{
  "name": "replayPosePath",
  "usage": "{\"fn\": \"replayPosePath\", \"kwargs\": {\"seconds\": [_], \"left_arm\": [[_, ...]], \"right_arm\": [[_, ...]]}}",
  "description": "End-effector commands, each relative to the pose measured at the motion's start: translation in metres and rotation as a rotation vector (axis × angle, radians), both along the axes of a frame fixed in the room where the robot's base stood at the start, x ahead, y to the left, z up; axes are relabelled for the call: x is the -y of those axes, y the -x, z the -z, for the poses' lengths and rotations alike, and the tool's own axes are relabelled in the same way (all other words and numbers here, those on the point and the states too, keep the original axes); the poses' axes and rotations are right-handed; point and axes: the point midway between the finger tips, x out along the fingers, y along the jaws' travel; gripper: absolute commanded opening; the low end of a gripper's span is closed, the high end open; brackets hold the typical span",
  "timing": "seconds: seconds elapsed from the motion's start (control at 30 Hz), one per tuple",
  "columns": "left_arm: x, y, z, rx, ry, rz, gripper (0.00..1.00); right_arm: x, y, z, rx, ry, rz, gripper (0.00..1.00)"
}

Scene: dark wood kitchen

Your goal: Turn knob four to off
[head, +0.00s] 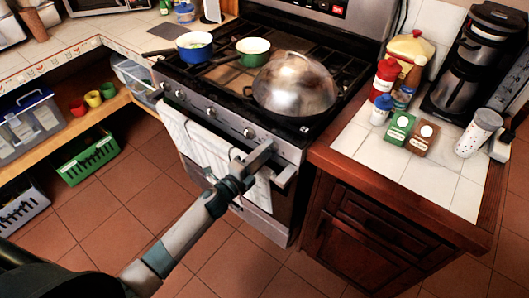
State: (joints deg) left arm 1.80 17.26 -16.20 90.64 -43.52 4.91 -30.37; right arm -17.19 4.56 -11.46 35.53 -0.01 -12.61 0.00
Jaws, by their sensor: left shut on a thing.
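The stove (228,125) has a row of knobs along its slanted front panel. Knobs show at the left end (165,86), near the middle (211,112) and further right (249,132). My left gripper (266,150) reaches up from the lower left to the right part of this panel, above the oven handle (284,177). Its fingers are shut on what looks like a stove knob, which they mostly hide. I cannot read any knob's number or setting. My right gripper is not in view.
A domed metal lid (295,84) covers a pan at the front right burner. A blue pot (194,47) and a green pot (253,51) stand further back. White towels (205,145) hang on the oven handle. The counter at right (455,188) holds bottles and boxes.

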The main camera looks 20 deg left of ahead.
Motion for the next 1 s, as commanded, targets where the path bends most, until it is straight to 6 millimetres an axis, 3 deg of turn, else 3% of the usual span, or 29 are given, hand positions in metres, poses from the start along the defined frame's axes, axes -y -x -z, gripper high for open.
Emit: {"fn": "replayPosePath", "kwargs": {"seconds": [0.07, 0.1, 0.17, 0.67, 1.0], "left_arm": [[0.0, 0.0, 0.001, 0.0, -0.002, 0.001, 0.14], [0.0, 0.0, 0.001, 0.0, -0.002, 0.001, 0.44], [0.0, 0.0, 0.001, -0.001, -0.001, 0.0, 0.54], [-0.003, 0.008, 0.001, -0.001, 0.0, 0.001, 0.54], [-0.019, 0.053, 0.003, -0.002, -0.001, 0.001, 0.54]], "right_arm": [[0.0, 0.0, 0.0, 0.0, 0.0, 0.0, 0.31], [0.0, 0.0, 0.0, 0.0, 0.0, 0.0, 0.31], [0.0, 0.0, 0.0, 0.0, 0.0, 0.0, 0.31], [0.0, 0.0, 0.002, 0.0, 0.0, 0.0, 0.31], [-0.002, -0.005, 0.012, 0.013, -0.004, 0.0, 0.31]]}}
